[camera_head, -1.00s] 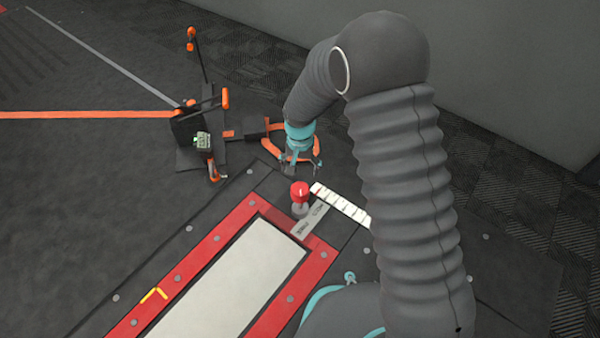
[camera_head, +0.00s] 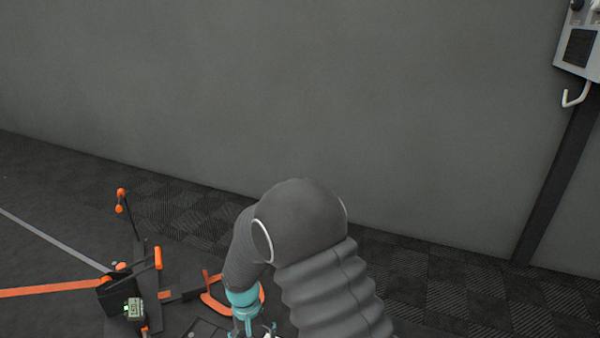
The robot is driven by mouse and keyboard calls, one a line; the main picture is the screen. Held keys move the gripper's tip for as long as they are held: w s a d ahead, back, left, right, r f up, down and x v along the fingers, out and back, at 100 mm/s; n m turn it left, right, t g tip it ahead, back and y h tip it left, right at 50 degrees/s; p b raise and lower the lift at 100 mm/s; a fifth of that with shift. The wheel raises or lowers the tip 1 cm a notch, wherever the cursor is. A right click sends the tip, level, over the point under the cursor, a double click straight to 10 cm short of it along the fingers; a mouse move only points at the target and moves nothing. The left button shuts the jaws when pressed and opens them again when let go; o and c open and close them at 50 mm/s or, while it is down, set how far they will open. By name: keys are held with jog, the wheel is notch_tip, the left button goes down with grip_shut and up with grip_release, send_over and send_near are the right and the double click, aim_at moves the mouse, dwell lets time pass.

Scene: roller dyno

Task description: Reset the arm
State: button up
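My arm, in a dark grey ribbed sleeve, rises from the bottom edge, bends at a rounded elbow and points down to the left. My gripper (camera_head: 254,332) hangs below a teal wrist ring at the bottom edge of the view. Its fingertips are cut off by the frame, so I cannot see whether it is open or holds anything. It is in front of the orange-and-black floor device.
A black floor device with orange handles (camera_head: 140,283) and a small green-lit display (camera_head: 134,308) stands at the lower left. A grey wall (camera_head: 300,110) fills the back. A grey box with a white hook (camera_head: 576,96) is at the upper right.

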jog(key=s+d+r+m+t+p, duration=0.1)
jog(key=s+d+r+t+p, duration=0.1)
jog(key=s+d+r, duration=0.4)
jog(key=s+d+r+m+t+p, duration=0.1)
jog(key=s+d+r+p, duration=0.3)
jog(key=d+r, duration=0.9)
jog(key=s+d+r+m+t+p, duration=0.1)
jog(key=s+d+r+t+p, duration=0.2)
jog(key=r, duration=1.9)
jog(key=s+d+t, duration=0.1)
jog(key=s+d, duration=0.3)
jog(key=d, duration=0.2)
jog(key=shift+s+d+y, duration=0.15)
jog(key=shift+s+y, duration=0.15)
jog(key=shift+y, duration=0.1)
